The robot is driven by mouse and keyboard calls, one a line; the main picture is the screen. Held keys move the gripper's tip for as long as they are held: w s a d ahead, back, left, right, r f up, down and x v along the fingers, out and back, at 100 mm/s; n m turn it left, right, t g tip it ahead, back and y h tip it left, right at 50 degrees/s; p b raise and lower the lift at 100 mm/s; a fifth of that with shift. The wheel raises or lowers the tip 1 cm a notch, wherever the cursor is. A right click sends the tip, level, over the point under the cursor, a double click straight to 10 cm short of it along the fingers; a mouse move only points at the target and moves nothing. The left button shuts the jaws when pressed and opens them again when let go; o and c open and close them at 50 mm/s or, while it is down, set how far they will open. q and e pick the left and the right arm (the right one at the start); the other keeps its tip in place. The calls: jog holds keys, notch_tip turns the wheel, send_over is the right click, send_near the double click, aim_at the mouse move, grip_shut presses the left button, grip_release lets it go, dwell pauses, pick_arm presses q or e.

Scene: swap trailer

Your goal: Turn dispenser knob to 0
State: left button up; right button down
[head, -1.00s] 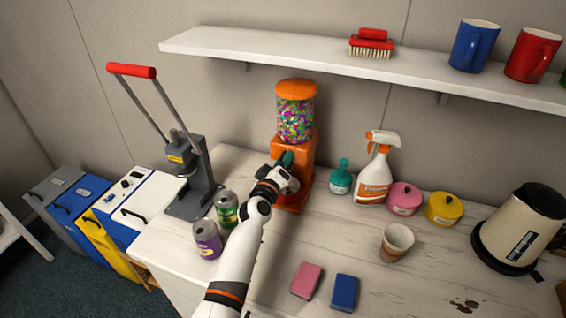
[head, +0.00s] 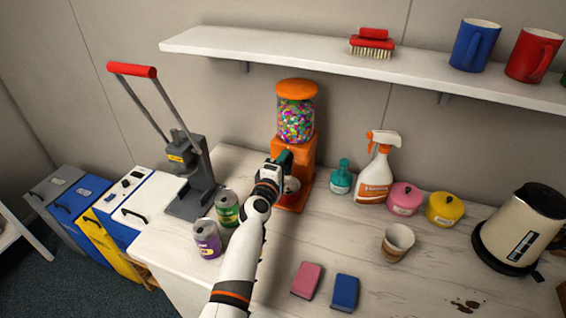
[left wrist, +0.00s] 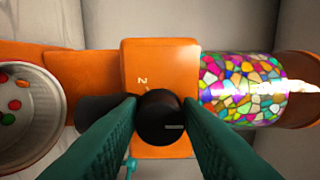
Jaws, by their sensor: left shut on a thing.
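The orange candy dispenser (head: 306,152) stands upright on the white counter, with a clear globe of colourful candy and an orange lid. My left gripper (head: 286,157) is at its front and hides the knob in the head view. In the left wrist view the round black knob (left wrist: 161,116) sits between my teal fingertips (left wrist: 162,110), which are shut on it. A pale line on the knob points to the right of that picture. A white "2" (left wrist: 143,81) is printed on the orange face beside the knob. My right gripper is not in view.
A cup with candies (left wrist: 28,107) is at the dispenser's lower end. Green (head: 227,208) and purple (head: 207,238) cans stand left of my arm. A teal bottle (head: 341,178) and spray bottle (head: 374,172) stand to the right. A shelf (head: 340,62) runs above.

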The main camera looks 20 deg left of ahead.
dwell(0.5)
pick_arm(q)
jog(key=o, duration=1)
jog(key=shift+c, duration=0.2)
jog(key=shift+s+f, duration=0.1)
